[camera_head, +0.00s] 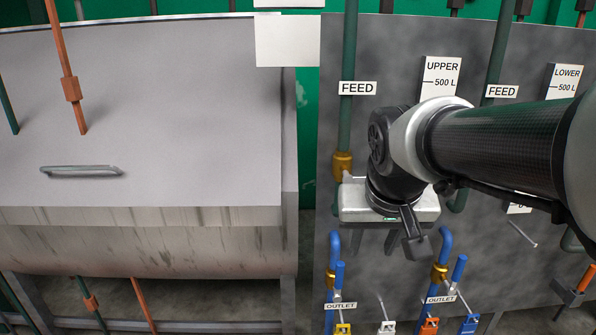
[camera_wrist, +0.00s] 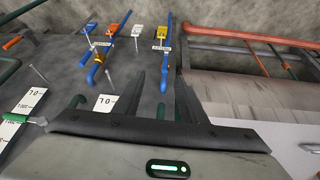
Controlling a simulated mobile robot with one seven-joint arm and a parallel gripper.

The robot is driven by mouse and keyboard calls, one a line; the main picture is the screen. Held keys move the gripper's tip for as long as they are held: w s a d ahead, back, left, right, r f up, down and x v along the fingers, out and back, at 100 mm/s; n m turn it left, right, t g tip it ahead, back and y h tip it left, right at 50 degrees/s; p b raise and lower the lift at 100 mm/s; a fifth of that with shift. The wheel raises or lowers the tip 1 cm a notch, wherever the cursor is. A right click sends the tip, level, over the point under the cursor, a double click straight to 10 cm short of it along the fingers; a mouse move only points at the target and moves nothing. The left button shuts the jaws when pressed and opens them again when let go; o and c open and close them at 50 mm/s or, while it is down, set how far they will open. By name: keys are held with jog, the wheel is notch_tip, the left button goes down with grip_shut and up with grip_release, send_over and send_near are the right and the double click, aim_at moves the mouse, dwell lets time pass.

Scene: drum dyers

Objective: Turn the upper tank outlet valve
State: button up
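Two blue outlet pipes with brass fittings run down the grey panel in the head view. The left pipe (camera_head: 334,245) has an OUTLET label (camera_head: 340,306) and a yellow tag (camera_head: 343,329); the right pipe (camera_head: 445,243) has an OUTLET label (camera_head: 440,299) and an orange tag (camera_head: 429,326). The UPPER gauge plate (camera_head: 441,77) is above. Which outlet serves the upper tank is not clear. My gripper (camera_head: 377,243) is above and between the pipes, apart from them. In the wrist view my gripper (camera_wrist: 161,85) is open and empty, with the yellow-tagged pipe (camera_wrist: 167,60) beyond its fingers.
A LOWER gauge plate (camera_head: 565,80) and green feed pipes (camera_head: 347,110) are on the panel. White (camera_head: 387,328) and blue (camera_head: 468,325) tags hang low. Thin metal rods (camera_head: 523,234) stick out. A large grey drum cabinet (camera_head: 150,130) with a handle (camera_head: 81,171) stands left.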

jog(key=m+b, duration=0.1)
jog(key=b, duration=0.3)
send_near(341, 266)
jog(key=shift+g, duration=0.3)
jog(key=b+x, duration=0.1)
jog(key=x, duration=0.5)
jog(key=b+x, duration=0.2)
jog(key=x, duration=0.5)
jog(key=shift+w+r, duration=0.1)
jog(key=shift+w, duration=0.15)
grip_shut()
